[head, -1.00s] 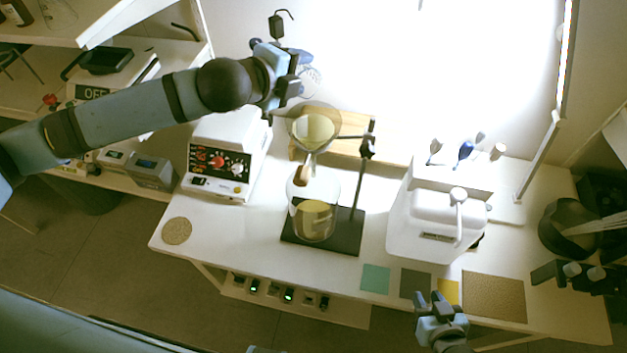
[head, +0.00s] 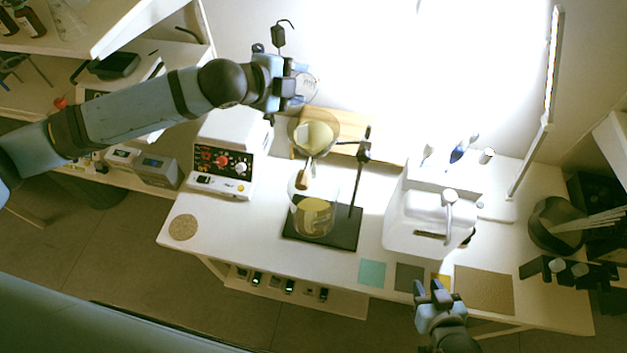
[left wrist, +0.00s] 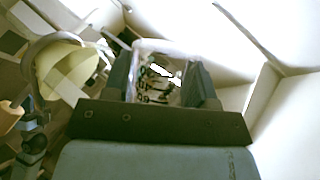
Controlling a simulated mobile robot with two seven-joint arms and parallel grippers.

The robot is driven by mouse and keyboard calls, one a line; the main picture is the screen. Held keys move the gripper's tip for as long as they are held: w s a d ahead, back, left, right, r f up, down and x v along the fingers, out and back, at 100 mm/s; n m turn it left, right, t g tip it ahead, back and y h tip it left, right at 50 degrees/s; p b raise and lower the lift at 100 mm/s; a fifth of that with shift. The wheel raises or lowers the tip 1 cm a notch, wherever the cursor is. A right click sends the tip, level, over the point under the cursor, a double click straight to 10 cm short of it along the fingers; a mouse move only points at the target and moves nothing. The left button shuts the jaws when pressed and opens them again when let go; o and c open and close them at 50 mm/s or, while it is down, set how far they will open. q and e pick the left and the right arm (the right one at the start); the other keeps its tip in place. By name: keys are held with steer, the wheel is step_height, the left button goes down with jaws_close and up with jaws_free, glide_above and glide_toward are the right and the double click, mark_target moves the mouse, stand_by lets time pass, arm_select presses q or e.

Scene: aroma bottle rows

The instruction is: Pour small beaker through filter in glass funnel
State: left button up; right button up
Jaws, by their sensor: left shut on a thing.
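My left gripper (head: 296,86) is shut on the small glass beaker (head: 307,86), above and slightly left of the funnel. The beaker, with dark markings, also shows between the fingers in the left wrist view (left wrist: 160,80). It looks clear; I cannot tell whether liquid is in it. The glass funnel (head: 300,137) with a pale yellow filter (head: 318,136) sits on a stand with a dark base (head: 345,232). A glass vessel (head: 314,214) with yellowish contents stands beneath it. The filter is at the left in the wrist view (left wrist: 62,72). My right gripper (head: 434,291) is open and empty at the table's front edge.
A hotplate-like device with knobs (head: 222,160) stands left of the stand. A white machine (head: 425,222) stands to its right. The stand's upright rod (head: 358,180) is close to the funnel. Flat coloured mats (head: 372,273) lie along the front edge.

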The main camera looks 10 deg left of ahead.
arm_select(q)
steer(key=shift+w+a+f+n+g+h, duration=0.2)
steer(key=shift+w+a+n+g+h, duration=0.1)
steer(key=shift+n+g, duration=0.25)
steer(key=shift+n, duration=0.25)
arm_select(e)
steer(key=shift+f, duration=0.1)
arm_select(q)
steer(key=shift+f, duration=0.1)
steer(key=shift+w+a+f+n+g+h, duration=0.5)
steer(key=shift+f+n+g+h, duration=0.15)
steer(key=shift+n+g+h, duration=0.2)
steer(key=shift+w+a+f+n+g+h+b, duration=0.2)
steer(key=shift+w+f+n+g+h+b, duration=0.35)
steer(key=shift+b, duration=0.6)
arm_select(e)
steer(key=shift+f, duration=0.8)
